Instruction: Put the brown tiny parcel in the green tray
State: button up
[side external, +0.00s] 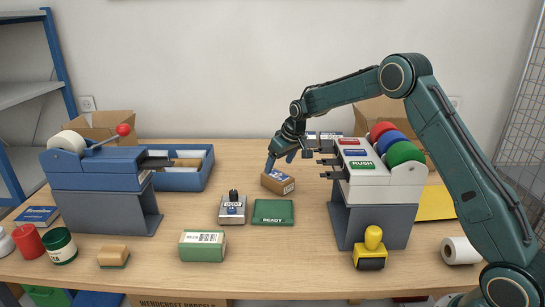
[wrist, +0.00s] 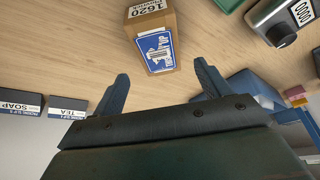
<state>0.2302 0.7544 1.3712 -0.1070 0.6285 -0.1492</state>
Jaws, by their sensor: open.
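The brown tiny parcel (side external: 277,183) lies on the wooden counter, just behind the green tray. In the wrist view the parcel (wrist: 152,38) has a blue label and a white "1620" label. The green tray (side external: 273,212) is flat, marked "READY", with nothing on it. My gripper (side external: 281,160) is above the parcel's far side, fingers pointing down. In the wrist view my gripper (wrist: 161,72) is open and empty, with the parcel ahead of and roughly between the fingertips. A green edge (wrist: 229,4) at the top is probably the tray.
A numbering stamp (side external: 232,208) stands left of the tray. A green box (side external: 203,246) and a yellow-handled stamp (side external: 370,248) are nearer. A blue press (side external: 100,185) and blue bin (side external: 180,178) are left. A labelled machine (side external: 375,185) with side prongs stands close right of my gripper.

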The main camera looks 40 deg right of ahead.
jog(key=shift+r, duration=1.7)
